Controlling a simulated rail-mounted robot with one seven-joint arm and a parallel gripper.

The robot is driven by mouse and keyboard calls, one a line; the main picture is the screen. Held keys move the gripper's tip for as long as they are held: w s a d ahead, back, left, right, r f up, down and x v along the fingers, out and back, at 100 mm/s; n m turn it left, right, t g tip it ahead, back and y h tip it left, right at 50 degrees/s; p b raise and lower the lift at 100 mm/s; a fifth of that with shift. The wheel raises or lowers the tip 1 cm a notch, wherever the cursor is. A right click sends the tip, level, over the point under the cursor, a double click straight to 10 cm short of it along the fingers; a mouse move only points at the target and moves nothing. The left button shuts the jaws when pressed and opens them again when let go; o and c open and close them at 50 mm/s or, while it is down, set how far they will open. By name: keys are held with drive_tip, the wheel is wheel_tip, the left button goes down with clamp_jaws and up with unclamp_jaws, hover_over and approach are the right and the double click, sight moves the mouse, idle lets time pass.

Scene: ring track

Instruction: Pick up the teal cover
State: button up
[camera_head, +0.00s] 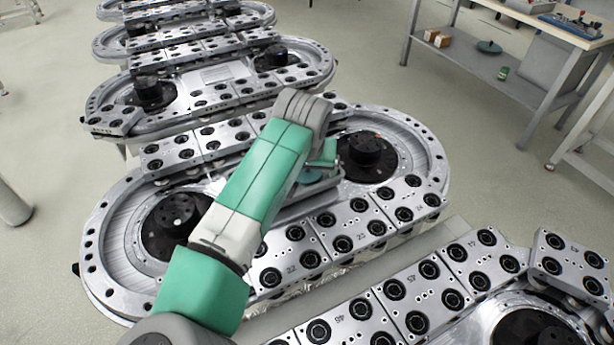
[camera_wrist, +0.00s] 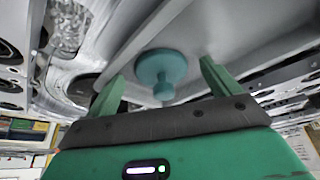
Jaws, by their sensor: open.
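The teal cover (camera_wrist: 162,68) is a round disc with a stepped knob. In the wrist view it sits on a grey tray-like surface (camera_wrist: 225,28), ahead of my gripper (camera_wrist: 161,72) and between the lines of its two green fingers. The fingers are apart and nothing is held between them. In the head view the cover (camera_head: 311,176) shows only in part, as a teal patch beside and below my gripper (camera_head: 325,155); my arm hides the rest. Whether a finger touches the cover cannot be told.
The oval ring track (camera_head: 420,150) surrounds this spot, with raised black hubs (camera_head: 368,155) and metal carriage plates (camera_head: 345,230). More ring tracks stand behind and at the front right. A workbench (camera_head: 500,65) with small items stands at the back right.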

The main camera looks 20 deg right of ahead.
sight(306, 176)
drive_tip(key=shift+w, duration=0.1)
drive_tip(key=c, duration=1.1)
drive_tip(key=shift+o, duration=0.2)
drive_tip(key=shift+r+p, duration=0.45)
drive_tip(key=shift+r, duration=0.05)
wheel_tip(306, 176, up, 3)
drive_tip(key=shift+r+p, duration=0.15)
drive_tip(key=shift+p, duration=0.9)
drive_tip(key=s+p, duration=0.1)
drive_tip(key=s, duration=0.4)
drive_tip(key=s+a+p, duration=0.1)
drive_tip(key=s, duration=0.4)
drive_tip(key=s+a+p, duration=0.1)
drive_tip(key=s+p, duration=0.1)
drive_tip(key=s, duration=0.4)
drive_tip(key=shift+a+r, duration=0.25)
drive_tip(key=shift+r, duration=0.1)
